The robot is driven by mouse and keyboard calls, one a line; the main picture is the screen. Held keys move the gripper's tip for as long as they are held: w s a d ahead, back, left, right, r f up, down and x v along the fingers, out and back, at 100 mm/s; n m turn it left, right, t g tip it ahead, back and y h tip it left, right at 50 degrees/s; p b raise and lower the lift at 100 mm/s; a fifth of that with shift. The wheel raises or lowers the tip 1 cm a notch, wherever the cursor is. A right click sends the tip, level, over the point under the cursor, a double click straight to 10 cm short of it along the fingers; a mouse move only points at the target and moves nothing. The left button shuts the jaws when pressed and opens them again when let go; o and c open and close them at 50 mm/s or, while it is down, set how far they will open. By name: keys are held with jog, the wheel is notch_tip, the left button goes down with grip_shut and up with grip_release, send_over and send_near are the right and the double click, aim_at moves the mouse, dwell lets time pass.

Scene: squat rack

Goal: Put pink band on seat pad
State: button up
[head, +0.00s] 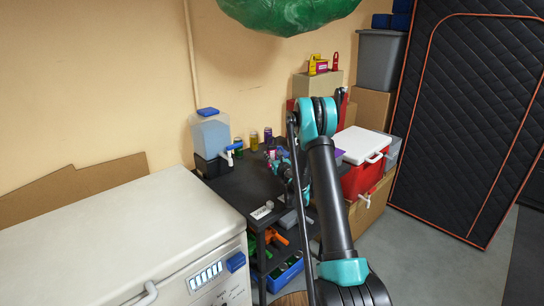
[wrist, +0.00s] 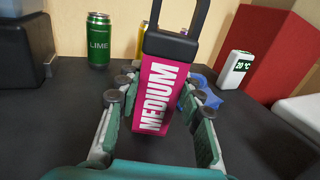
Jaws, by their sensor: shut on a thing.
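The pink band (wrist: 160,95) is a pink block lettered MEDIUM, with a black cap and a black loop on top. It stands nearly upright between the fingers of my gripper (wrist: 157,98), which is shut on it, over a dark table top. In the head view my gripper (head: 279,160) is small at the far part of the black table, partly hidden by my arm. I cannot make out a seat pad in either view.
A green LIME can (wrist: 98,40) stands behind left. A white 20° display (wrist: 236,68) stands right, near a red box (wrist: 268,50). A water dispenser (head: 210,133), a white chest (head: 120,235) and a red cooler (head: 362,160) flank the black table (head: 235,190).

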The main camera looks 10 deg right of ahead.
jog(key=o, duration=1.1)
jog(key=shift+f, duration=0.1)
jog(key=shift+c, duration=0.2)
jog(key=shift+s, duration=0.1)
